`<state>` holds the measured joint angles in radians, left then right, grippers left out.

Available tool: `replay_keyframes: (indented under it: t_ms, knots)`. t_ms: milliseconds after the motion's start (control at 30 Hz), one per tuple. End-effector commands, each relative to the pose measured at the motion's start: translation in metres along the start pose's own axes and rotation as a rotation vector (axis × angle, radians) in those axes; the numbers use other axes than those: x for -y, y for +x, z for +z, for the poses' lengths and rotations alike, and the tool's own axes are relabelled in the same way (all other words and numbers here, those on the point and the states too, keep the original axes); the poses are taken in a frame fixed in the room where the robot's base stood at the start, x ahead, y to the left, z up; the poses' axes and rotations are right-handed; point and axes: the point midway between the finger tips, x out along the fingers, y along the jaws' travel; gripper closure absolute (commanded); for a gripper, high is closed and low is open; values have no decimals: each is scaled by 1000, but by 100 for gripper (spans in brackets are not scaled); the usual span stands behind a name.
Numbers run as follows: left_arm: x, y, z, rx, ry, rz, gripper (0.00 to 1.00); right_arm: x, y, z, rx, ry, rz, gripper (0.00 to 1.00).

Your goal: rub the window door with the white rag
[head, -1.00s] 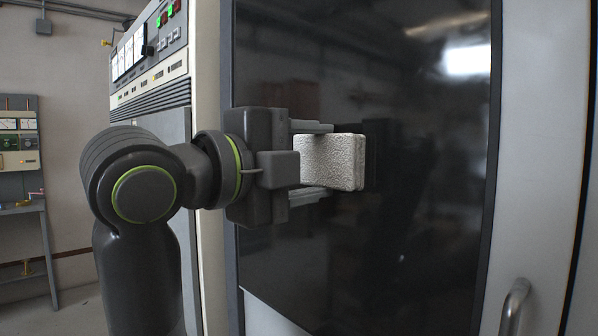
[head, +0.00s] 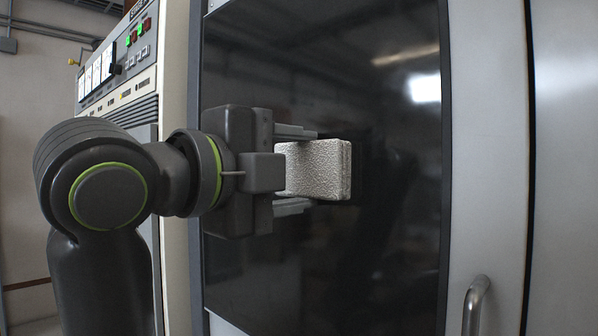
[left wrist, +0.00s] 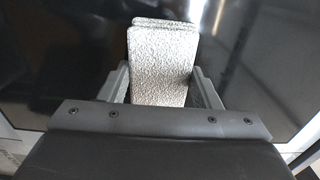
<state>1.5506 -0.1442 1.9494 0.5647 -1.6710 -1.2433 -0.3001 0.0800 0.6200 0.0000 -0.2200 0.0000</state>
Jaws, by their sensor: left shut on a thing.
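The white rag (head: 315,170) is a folded, rough-textured pad held upright in front of the dark window door (head: 400,240). My left gripper (head: 298,168) is shut on the rag, with one finger above it and one below in the head view. In the left wrist view the rag (left wrist: 162,65) stands out between the two fingers, its far end toward the dark glass. The rag's far edge is at or very near the glass; I cannot tell whether it touches. My right gripper is not in view.
A metal handle (head: 475,305) sits on the pale cabinet frame right of the glass. A control panel (head: 120,55) with meters and red and green lights stands at the upper left. The glass around the rag is clear of objects.

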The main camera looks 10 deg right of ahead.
Motion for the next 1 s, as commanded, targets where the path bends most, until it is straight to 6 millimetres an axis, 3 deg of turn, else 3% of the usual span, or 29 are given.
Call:
replay_keyframes:
  t_ms: [233,1000]
  knots:
    - [0,-1,24,5,-2,3,61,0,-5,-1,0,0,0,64]
    - [-1,1,66,3,-2,2,61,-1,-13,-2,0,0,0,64]
